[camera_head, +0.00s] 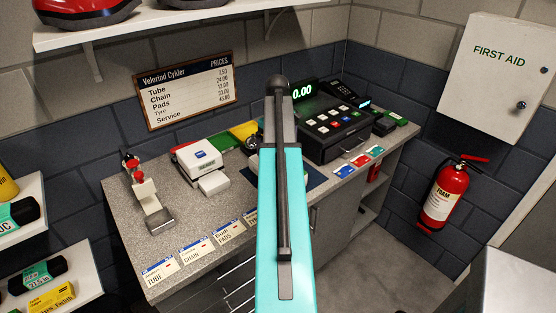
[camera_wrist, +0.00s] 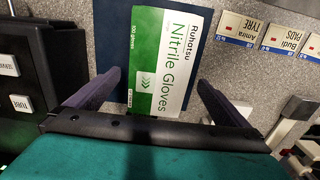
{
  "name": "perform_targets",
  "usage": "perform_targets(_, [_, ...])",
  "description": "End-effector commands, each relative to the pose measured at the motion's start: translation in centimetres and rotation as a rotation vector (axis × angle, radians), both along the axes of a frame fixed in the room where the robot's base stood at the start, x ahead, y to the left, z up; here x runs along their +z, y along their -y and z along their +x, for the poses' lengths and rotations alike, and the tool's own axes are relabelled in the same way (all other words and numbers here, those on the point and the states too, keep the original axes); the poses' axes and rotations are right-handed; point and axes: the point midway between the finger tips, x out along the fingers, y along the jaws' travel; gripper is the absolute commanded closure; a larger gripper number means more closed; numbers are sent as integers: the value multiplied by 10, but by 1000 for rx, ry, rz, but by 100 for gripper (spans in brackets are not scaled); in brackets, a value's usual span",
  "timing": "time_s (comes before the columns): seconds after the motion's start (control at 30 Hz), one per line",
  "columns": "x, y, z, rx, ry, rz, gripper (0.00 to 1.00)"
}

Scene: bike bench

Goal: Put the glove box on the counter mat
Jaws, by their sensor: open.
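The glove box (camera_wrist: 165,58), white and green and printed "Nitrile Gloves", shows in the wrist view. It lies over the dark blue counter mat (camera_wrist: 112,38), which shows on both sides of its far part. My gripper (camera_wrist: 158,80) is open, with one dark finger on each side of the box and a visible gap at each side. The near end of the box is hidden by my gripper's body.
A cash register (camera_head: 335,125) stands right of the mat, with coloured cards (camera_head: 360,160) at the counter edge. A white label printer (camera_head: 203,160) and a red-handled tool (camera_head: 140,185) stand to the left. Price cards (camera_head: 195,252) line the front edge.

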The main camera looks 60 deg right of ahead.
Motion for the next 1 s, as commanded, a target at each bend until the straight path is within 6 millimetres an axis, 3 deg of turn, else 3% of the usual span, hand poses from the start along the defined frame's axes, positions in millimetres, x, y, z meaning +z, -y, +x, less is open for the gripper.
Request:
perform_targets(0.43, [42,1,0,0,1,-1,0])
perform_targets(1.0, [46,0,0,-1,0,0,0])
